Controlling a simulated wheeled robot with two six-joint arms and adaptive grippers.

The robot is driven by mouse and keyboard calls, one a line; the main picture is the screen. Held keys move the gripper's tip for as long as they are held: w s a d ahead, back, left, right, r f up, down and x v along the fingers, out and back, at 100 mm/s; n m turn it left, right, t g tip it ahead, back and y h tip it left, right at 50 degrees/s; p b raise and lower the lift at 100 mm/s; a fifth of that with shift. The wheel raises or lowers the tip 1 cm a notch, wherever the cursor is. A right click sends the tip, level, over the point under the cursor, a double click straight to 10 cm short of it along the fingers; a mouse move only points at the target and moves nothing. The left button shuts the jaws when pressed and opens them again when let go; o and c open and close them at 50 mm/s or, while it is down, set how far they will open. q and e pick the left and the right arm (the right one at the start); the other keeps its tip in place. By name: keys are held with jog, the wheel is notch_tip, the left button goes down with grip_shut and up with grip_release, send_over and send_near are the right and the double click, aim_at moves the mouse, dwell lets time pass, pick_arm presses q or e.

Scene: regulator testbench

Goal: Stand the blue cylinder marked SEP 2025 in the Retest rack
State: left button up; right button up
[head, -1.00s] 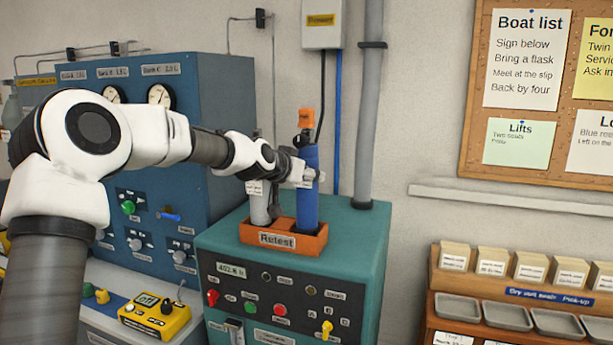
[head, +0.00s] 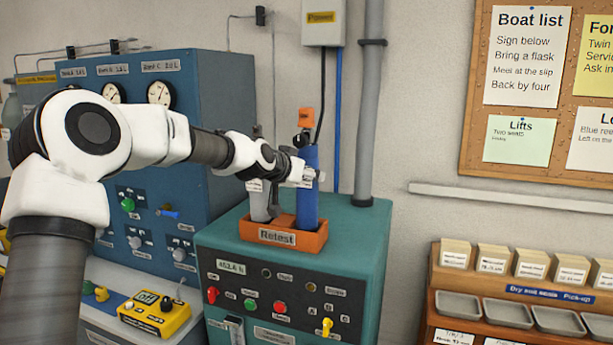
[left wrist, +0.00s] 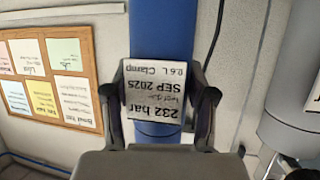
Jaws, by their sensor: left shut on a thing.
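The blue cylinder (head: 309,202) with an orange valve top stands upright in the right part of the orange Retest rack (head: 280,238). In the left wrist view the blue cylinder (left wrist: 161,40) carries a label (left wrist: 156,92), upside down there, that reads SEP 2025 and 232 bar. My left gripper (head: 306,174) is shut on the blue cylinder, and its fingers (left wrist: 160,105) lie on both sides of the label. The rack's front wall hides the cylinder's base. My right gripper is not in view.
A grey cylinder (head: 260,202) stands in the left part of the rack. The rack sits on a teal cabinet (head: 350,240) with switches. A blue panel with gauges (head: 160,94) is at the left. A grey pipe (head: 369,100) runs up the wall behind. Trays (head: 505,312) are at the right.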

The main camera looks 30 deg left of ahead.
aim_at(305, 132)
pick_arm(q)
jog(key=o, duration=1.5)
jog(key=shift+r, duration=0.1)
notch_tip(305, 132, up, 10)
jog(key=shift+f, duration=0.1)
jog(key=shift+s, duration=0.1)
